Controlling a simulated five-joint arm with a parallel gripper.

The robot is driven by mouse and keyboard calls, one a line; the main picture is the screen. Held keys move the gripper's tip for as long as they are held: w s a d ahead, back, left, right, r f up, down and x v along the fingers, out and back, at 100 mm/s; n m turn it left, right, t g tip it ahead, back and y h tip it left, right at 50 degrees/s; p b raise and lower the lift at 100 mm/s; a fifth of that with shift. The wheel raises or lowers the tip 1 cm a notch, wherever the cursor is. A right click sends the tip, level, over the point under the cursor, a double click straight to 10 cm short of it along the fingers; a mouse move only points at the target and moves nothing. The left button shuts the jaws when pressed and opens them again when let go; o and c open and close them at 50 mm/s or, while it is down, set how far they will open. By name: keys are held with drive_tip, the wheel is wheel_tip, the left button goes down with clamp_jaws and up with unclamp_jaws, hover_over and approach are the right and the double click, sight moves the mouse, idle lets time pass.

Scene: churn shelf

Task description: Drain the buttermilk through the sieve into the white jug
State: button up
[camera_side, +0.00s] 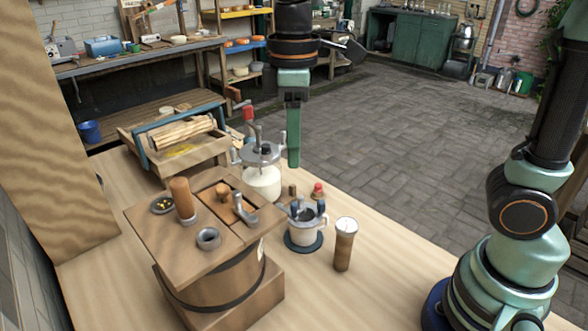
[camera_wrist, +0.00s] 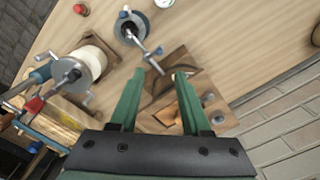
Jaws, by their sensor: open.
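A white jug (camera_side: 304,233) stands on a dark round mat, right of the wooden churn. It also shows at the top of the wrist view (camera_wrist: 130,28), with grey and blue parts over its mouth; I cannot tell whether these are the sieve. The wooden churn (camera_side: 212,278) has a square wooden top with an upright handle, a grey ring and a grey latch. Part of this top shows in the wrist view (camera_wrist: 218,116). My gripper (camera_side: 293,163) is raised behind the jug, just right of the glass crank jar (camera_side: 262,183). Its fingers are apart and empty. Any buttermilk is hidden.
A wooden cylinder (camera_side: 345,245) stands right of the jug, and a small red-topped bottle (camera_side: 318,191) behind it. A roller tray (camera_side: 178,150) sits at the back left, a small dark bowl (camera_side: 163,205) on the churn top.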

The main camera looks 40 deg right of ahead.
sight(294, 203)
wheel_tip(294, 203, down, 11)
drive_tip(key=shift+f, duration=0.1)
idle(0.3)
clamp_jaws()
